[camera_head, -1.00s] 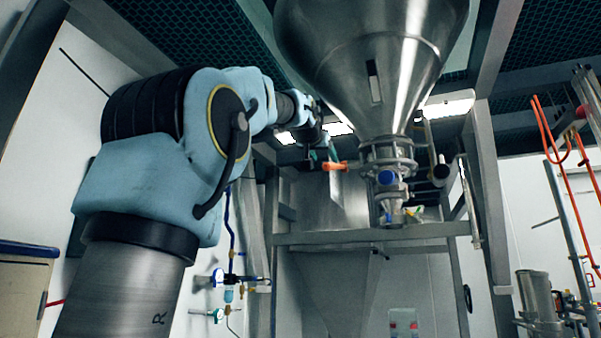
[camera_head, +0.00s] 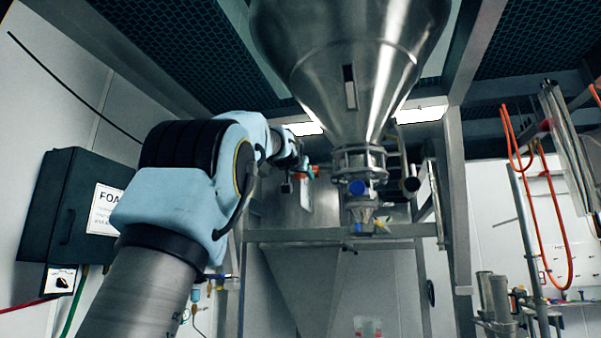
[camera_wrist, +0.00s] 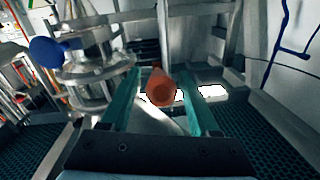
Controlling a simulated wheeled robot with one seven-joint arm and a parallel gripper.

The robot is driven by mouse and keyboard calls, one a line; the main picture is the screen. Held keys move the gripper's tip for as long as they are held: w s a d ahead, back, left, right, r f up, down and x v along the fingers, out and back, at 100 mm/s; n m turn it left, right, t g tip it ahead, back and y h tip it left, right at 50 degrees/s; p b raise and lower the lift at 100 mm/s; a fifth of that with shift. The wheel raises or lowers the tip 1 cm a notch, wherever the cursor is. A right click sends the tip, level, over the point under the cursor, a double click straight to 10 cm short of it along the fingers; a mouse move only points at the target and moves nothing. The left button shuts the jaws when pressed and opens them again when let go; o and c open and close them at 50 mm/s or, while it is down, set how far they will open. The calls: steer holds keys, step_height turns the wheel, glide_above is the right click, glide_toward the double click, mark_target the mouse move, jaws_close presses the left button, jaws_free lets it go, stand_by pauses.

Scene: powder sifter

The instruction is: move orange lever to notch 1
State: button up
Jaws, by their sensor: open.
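The orange lever (camera_wrist: 160,88) shows its rounded end in the wrist view, between the two teal fingers of my gripper (camera_wrist: 162,74). The fingers are apart, with a gap on each side of the lever's end. In the head view the orange lever (camera_head: 314,170) is a small patch left of the valve under the hopper, beside my gripper (camera_head: 301,177). My gripper is small and partly hidden there. The notches cannot be made out in either view.
The steel hopper (camera_head: 350,60) hangs above the valve assembly (camera_head: 360,162). A blue knob (camera_head: 357,187) sits on its front, also seen in the wrist view (camera_wrist: 46,52). A black-ended handle (camera_head: 410,185) is to the right. A frame bar (camera_head: 340,233) runs below.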

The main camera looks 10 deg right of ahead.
jaws_close()
stand_by(0.4)
stand_by(1.0)
